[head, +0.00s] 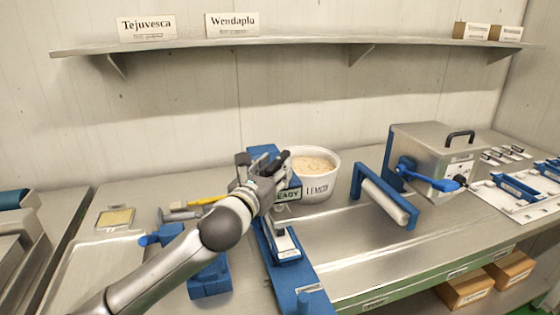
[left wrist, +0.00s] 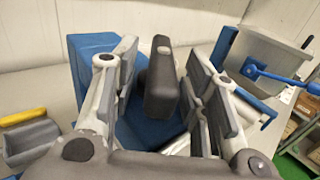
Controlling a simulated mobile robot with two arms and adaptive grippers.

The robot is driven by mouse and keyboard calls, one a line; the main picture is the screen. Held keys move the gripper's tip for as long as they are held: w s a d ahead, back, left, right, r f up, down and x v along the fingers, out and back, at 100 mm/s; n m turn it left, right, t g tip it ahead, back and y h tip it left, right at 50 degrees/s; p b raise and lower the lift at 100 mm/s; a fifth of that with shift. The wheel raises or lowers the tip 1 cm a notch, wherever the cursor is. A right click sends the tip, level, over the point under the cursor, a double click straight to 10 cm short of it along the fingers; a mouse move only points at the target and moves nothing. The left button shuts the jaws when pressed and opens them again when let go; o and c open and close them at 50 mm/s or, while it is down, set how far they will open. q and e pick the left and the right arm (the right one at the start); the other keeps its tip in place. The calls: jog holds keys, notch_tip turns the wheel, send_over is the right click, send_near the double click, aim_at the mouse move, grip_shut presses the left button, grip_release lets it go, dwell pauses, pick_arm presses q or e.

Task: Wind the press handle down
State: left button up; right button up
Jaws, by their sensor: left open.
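The blue press (head: 263,151) stands at the middle of the bench, with a sign reading "…EADY" (head: 288,195) on its front. Its long blue base (head: 288,287) runs toward me. In the left wrist view the dark grey press handle (left wrist: 160,80) stands upright between my fingers, in front of the blue press body (left wrist: 92,62). My left gripper (head: 264,168) is at the press, and it also shows in the left wrist view (left wrist: 163,88). It is open, with a finger on each side of the handle and visible gaps. In the head view the gripper hides much of the handle. My right gripper is not in view.
A white tub labelled "LEMON" (head: 316,191) stands close right of the press. Further right are a blue-framed roller (head: 384,198) and a steel box with a blue lever (head: 432,160). A yellow-handled scoop (head: 185,211) lies left. A shelf (head: 290,41) runs above.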

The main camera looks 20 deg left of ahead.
aim_at(280, 163)
pick_arm(q)
jog(key=shift+w+d+r, duration=0.1)
jog(key=shift+w+r, duration=0.05)
jog(key=shift+w, duration=1.1)
jog(key=shift+w+d, duration=0.1)
jog(key=shift+w, duration=0.25)
jog(key=c, duration=0.7)
grip_shut()
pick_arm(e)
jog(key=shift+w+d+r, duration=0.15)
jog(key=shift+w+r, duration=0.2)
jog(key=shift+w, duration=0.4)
